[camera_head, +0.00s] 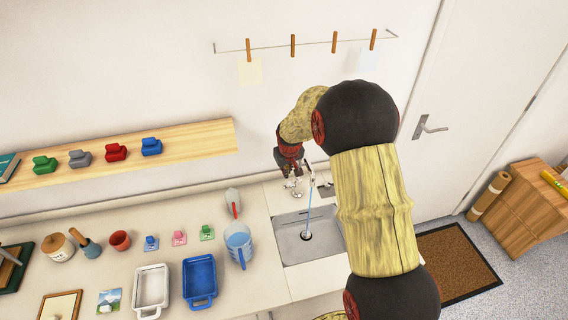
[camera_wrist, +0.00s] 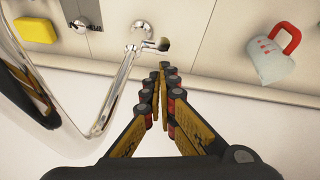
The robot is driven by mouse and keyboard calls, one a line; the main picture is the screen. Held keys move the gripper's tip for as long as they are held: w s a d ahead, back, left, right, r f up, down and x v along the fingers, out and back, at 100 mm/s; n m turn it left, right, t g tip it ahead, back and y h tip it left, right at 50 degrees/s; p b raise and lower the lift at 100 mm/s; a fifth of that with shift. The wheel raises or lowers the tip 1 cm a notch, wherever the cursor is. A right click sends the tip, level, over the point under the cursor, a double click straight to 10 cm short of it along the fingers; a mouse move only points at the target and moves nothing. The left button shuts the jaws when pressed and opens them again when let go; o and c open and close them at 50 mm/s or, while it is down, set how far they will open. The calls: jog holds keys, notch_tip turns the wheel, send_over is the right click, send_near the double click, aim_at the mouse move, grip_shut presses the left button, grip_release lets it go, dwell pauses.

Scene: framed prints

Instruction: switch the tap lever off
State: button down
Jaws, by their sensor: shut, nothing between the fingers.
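The chrome tap (camera_head: 311,175) stands behind the sink. A thin blue stream of water runs from its spout into the sink (camera_head: 290,250). In the wrist view, the tap's spout (camera_wrist: 88,70) curves large on the left. The tap lever (camera_wrist: 135,48), a chrome arm with a dark tip, lies just past my fingertips. My gripper (camera_wrist: 162,68) is shut and empty; its tips point towards the lever's dark end, with a small gap seen between them. In the head view, my gripper (camera_head: 290,172) is at the tap's left, and the lever is hard to make out there.
A clear jug with a red handle (camera_wrist: 275,60) and a yellow sponge (camera_wrist: 35,30) flank the tap in the wrist view. A blue jug (camera_head: 238,240), blue tray (camera_head: 199,280) and white tray (camera_head: 151,288) stand left of the sink. A wooden shelf (camera_head: 190,145) hangs above the counter.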

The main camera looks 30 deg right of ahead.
jog(key=shift+s+f, duration=0.15)
jog(key=shift+f, duration=0.2)
jog(key=shift+s, duration=0.1)
jog(key=shift+s+a+f+b, duration=0.1)
jog(key=shift+s+b, duration=0.05)
jog(key=shift+s, duration=0.25)
jog(key=shift+s+a+f+b, duration=0.1)
jog(key=shift+s+b, duration=0.05)
jog(key=shift+s, duration=0.25)
jog(key=shift+w, duration=0.1)
jog(key=shift+r, duration=0.45)
jog(key=v, duration=1.1)
